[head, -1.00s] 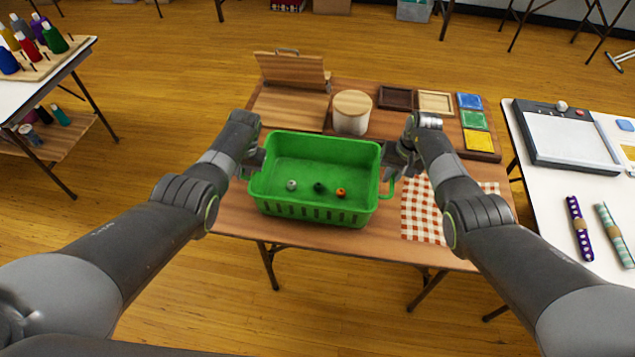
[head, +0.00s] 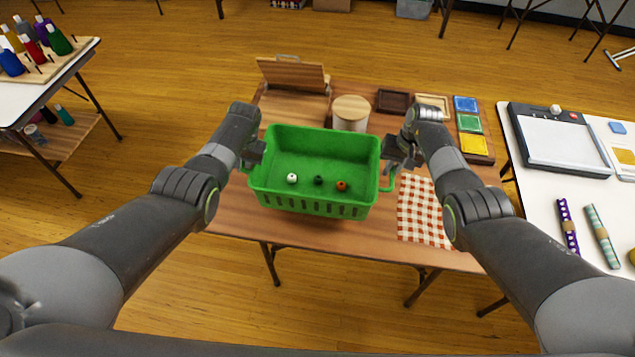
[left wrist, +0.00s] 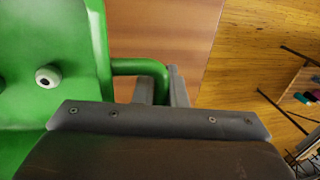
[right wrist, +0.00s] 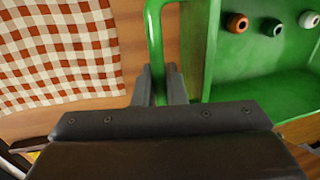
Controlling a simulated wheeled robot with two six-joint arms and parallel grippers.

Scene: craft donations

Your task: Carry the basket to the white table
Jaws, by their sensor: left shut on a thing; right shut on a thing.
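The green basket (head: 315,208) is held level between my two grippers over the brown wooden table (head: 235,218). It appears raised slightly off the top. Three small beads or spools, white (head: 292,178), dark (head: 318,180) and orange (head: 341,185), lie inside it. My left gripper (head: 252,164) is shut on the basket's left handle, shown in the left wrist view (left wrist: 140,66). My right gripper (head: 391,172) is shut on the right handle, shown in the right wrist view (right wrist: 153,30). A white table (head: 590,190) stands at the right; another white-topped table (head: 25,96) stands at the far left.
A round canister (head: 351,110) and wooden easel box (head: 293,76) stand behind the basket. A checkered cloth (head: 424,212) lies right of it. The right white table holds a paper trimmer (head: 560,140) and two wrapped rolls (head: 568,226). Wooden floor is clear in front.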

